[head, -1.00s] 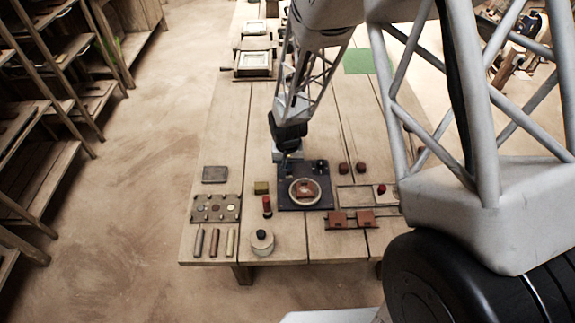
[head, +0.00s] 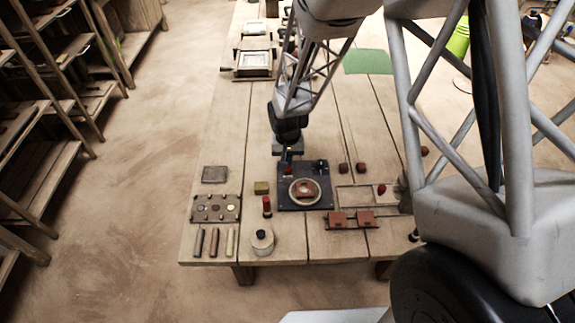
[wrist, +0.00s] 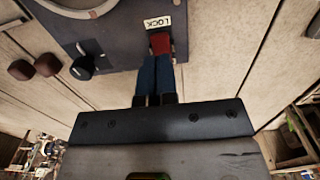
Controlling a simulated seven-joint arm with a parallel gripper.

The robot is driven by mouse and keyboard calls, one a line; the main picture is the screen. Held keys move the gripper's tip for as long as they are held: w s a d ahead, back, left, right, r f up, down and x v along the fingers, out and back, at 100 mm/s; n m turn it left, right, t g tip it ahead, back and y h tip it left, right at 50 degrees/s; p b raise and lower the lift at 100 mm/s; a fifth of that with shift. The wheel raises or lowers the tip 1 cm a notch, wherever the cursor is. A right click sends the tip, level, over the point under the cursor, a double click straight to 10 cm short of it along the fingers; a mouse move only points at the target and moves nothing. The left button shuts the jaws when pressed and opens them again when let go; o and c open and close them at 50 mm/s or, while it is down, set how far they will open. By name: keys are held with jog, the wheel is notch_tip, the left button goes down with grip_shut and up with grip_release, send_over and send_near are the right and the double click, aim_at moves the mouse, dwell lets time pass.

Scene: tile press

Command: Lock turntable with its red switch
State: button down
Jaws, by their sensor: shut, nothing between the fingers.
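The turntable (head: 293,193) is a pale ring on a dark square plate (head: 290,206), with a red-brown piece on it. The red switch (head: 288,170) is at the plate's far left corner. In the head view my gripper (head: 288,156) comes down at the plate's far edge.
A black knob (wrist: 84,67) is on the same plate, left of my fingers in the wrist view. Two red-brown knobs (head: 344,168) (head: 361,168) are on the table to the right.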

jog(key=shift+r, duration=1.75)
notch_tip(320, 180, up, 11)
send_over(289, 170)
jog(key=s+d, duration=0.4)
jog(key=d, duration=0.1)
jog(key=s+d+r+t, duration=0.1)
jog(key=s+d+r, duration=0.4)
jog(key=r, duration=0.4)
jog(key=s+d+r, duration=0.2)
jog(key=s+r, duration=0.1)
jog(key=s, duration=0.3)
jog(key=s+d+r+t, duration=0.1)
jog(key=s+d+r, duration=0.1)
jog(key=s, duration=0.4)
jog(key=s+d+r, duration=0.2)
jog(key=s+r, duration=0.2)
jog(key=s, duration=0.3)
jog(key=shift+r+t, duration=0.25)
jog(key=shift+t, duration=0.05)
jog(key=shift+w+a, duration=0.1)
jog(key=shift+w, duration=0.05)
